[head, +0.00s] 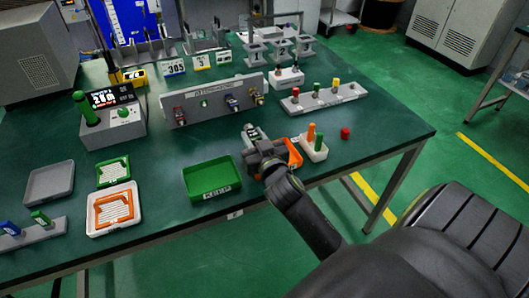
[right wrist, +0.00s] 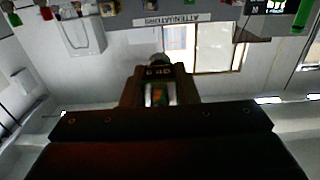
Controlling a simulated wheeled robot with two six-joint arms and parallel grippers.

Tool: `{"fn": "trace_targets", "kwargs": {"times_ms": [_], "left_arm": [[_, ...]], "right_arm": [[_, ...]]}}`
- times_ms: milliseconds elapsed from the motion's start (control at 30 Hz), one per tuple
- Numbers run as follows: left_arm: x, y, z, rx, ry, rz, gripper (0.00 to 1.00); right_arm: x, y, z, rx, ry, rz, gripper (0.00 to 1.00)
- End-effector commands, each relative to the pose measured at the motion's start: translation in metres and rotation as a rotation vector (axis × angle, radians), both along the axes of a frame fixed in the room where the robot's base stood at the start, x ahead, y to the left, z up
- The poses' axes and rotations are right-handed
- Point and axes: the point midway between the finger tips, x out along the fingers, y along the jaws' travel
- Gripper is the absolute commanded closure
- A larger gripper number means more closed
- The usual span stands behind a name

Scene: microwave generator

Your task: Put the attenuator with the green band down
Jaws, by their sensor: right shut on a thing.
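My right gripper (head: 254,140) is shut on a small attenuator (head: 251,130), out over the table between the green KEEP tray (head: 211,194) and the white holder. In the right wrist view the held attenuator (right wrist: 158,94) sits between the fingers, with a dark lettered end and green and orange showing on it. The fingers hide much of its body, and I cannot tell whether it touches the table. The panel marked ATTENUATORS (head: 200,108) stands behind, with several connectors on its face. My left gripper is not in view.
A red cap (head: 345,133) is to the right. A meter box (head: 113,128) stands left. Bare table lies before the panel.

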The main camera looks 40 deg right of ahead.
Motion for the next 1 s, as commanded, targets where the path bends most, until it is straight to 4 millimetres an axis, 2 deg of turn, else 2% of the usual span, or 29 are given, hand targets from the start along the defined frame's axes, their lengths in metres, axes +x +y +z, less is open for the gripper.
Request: {"fn": "trace_targets", "kwargs": {"times_ms": [33, 100, 333, 500, 967, 1000], "left_arm": [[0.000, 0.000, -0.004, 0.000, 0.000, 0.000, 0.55], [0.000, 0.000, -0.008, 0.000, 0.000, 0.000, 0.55], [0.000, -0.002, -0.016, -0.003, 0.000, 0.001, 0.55], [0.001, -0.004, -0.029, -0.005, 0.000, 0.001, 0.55], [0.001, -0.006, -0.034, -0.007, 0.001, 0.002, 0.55], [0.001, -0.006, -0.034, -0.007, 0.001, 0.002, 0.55]], "right_arm": [[-0.001, 0.000, -0.014, 0.001, 0.004, 0.000, 1.00], [0.000, 0.001, -0.027, 0.001, 0.003, 0.000, 1.00], [0.000, 0.001, -0.050, 0.001, 0.002, 0.000, 1.00], [0.000, 0.001, -0.076, 0.000, 0.002, 0.001, 1.00], [0.000, 0.001, -0.084, 0.002, 0.000, 0.001, 1.00], [0.000, 0.001, -0.085, 0.002, 0.001, 0.000, 0.72]]}}
